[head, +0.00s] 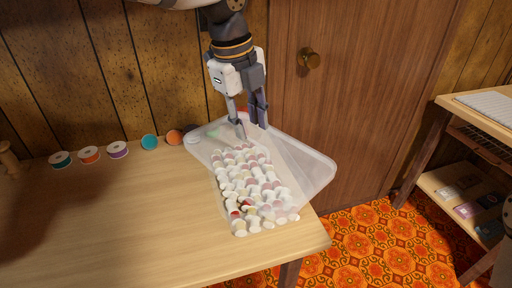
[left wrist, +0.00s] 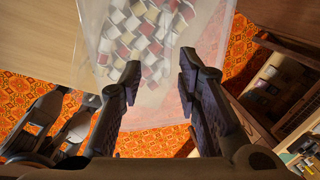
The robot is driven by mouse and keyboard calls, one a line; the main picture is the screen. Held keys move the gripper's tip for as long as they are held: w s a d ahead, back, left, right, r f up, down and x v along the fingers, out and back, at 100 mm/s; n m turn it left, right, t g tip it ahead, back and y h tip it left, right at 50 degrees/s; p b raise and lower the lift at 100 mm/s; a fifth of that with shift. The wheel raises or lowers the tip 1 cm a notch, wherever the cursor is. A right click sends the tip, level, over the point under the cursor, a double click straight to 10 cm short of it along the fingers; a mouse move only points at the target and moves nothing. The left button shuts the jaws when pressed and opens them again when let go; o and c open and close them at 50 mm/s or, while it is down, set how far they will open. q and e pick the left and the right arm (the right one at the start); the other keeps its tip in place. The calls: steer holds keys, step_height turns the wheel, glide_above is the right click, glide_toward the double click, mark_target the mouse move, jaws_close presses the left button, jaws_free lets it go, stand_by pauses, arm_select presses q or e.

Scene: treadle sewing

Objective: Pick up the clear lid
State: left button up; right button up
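The clear lid (head: 312,167) is a translucent sheet lying askew over a clear bin of spools (head: 254,195) at the table's right corner. It overhangs the table edge to the right. My left gripper (head: 252,127) points down from above at the lid's far part, fingers apart. In the left wrist view its open fingertips (left wrist: 160,72) appear over the clear plastic, with nothing held between them. I cannot tell whether they touch the lid. Dark spread fingers that look like my right gripper (left wrist: 74,98) show low at the left of that view; they hold nothing visible.
Several thread spools (head: 118,149) stand along the back of the wooden table (head: 110,220). A wood-panelled wall and a cabinet door with a knob (head: 308,58) are behind. A shelf unit (head: 456,150) stands at the right. The table's left front is clear.

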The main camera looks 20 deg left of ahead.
mark_target(255, 141)
arm_select(q)
steer(key=f, duration=0.1)
steer(key=w+f, duration=0.1)
steer(key=f, duration=0.1)
steer(key=w+f, duration=0.1)
steer(key=f, duration=0.1)
steer(key=shift+d+f, duration=0.25)
steer(key=shift+d, duration=0.1)
jaws_close()
steer(key=shift+r, duration=0.1)
